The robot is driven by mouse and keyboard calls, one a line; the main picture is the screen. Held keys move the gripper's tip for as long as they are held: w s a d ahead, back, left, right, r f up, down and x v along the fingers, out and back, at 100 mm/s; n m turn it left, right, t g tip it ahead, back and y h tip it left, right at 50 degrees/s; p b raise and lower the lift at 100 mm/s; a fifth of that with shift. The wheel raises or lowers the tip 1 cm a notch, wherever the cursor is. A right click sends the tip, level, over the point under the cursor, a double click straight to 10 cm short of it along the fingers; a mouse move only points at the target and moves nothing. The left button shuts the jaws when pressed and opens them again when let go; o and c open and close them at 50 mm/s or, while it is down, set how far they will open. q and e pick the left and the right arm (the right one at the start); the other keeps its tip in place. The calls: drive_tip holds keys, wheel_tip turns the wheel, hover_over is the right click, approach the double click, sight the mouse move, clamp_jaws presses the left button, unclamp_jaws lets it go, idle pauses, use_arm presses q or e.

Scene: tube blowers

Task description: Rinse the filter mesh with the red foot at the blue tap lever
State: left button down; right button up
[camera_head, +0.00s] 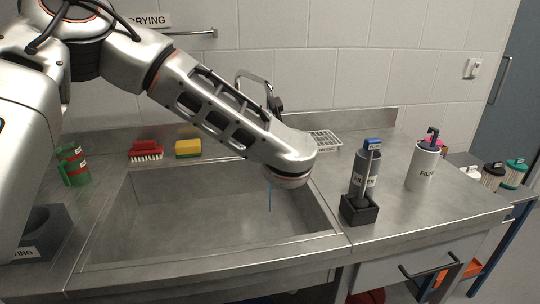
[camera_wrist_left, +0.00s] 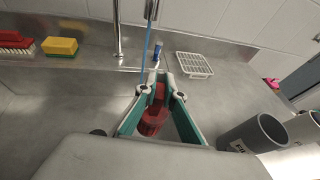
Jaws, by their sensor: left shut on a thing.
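My left arm reaches over the steel sink (camera_head: 215,235) in the head view, and its wrist hides the gripper there. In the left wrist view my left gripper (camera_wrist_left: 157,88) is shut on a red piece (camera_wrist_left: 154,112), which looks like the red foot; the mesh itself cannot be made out. A thin blue water stream (camera_wrist_left: 144,65) runs down near the fingertips, and it also shows below my wrist in the head view (camera_head: 269,195). I cannot tell whether it touches the mesh. The tap (camera_head: 253,78) is partly hidden by my arm. My right gripper is out of view.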

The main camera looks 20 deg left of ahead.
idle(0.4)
use_arm(q)
drive_tip(key=shift+s+d+r+p, duration=0.6)
drive_tip(key=shift+s+r, duration=0.2)
drive_tip(key=shift+r, duration=0.2)
drive_tip(key=shift+s+d+r+p, duration=0.45)
drive_tip(key=shift+s+d+r, duration=0.55)
drive_tip(key=shift+s, duration=0.2)
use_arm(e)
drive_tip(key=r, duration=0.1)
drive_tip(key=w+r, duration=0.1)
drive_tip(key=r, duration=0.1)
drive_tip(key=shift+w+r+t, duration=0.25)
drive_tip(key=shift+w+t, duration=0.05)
